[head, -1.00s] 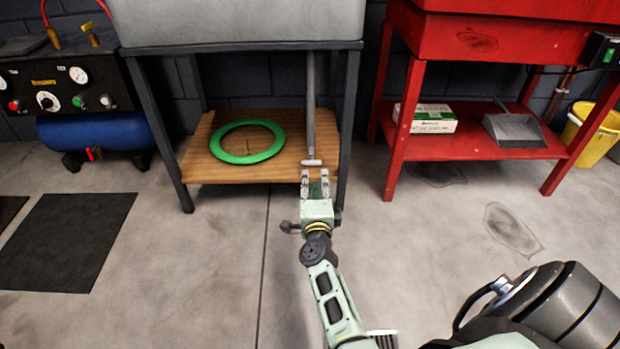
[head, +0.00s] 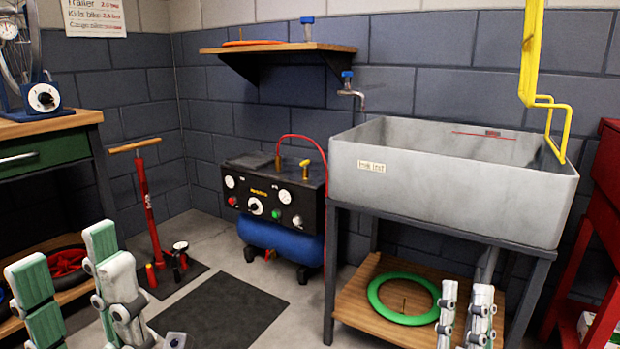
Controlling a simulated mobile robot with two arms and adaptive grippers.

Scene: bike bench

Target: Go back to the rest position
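My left gripper (head: 65,248) stands upright at the bottom left of the head view. Its two pale green fingers are wide apart, with nothing between them. My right gripper (head: 465,288) shows at the bottom right, in front of the sink stand's lower shelf. Its two fingers are apart and hold nothing that I can see. Both wrists and most of both arms are out of view.
A grey sink (head: 450,175) stands on a dark frame, with a green ring (head: 374,296) on its wooden shelf (head: 352,306). A compressor (head: 262,235), a red pump (head: 150,215) and a workbench (head: 50,124) stand further left. A dark mat (head: 220,312) lies on open floor.

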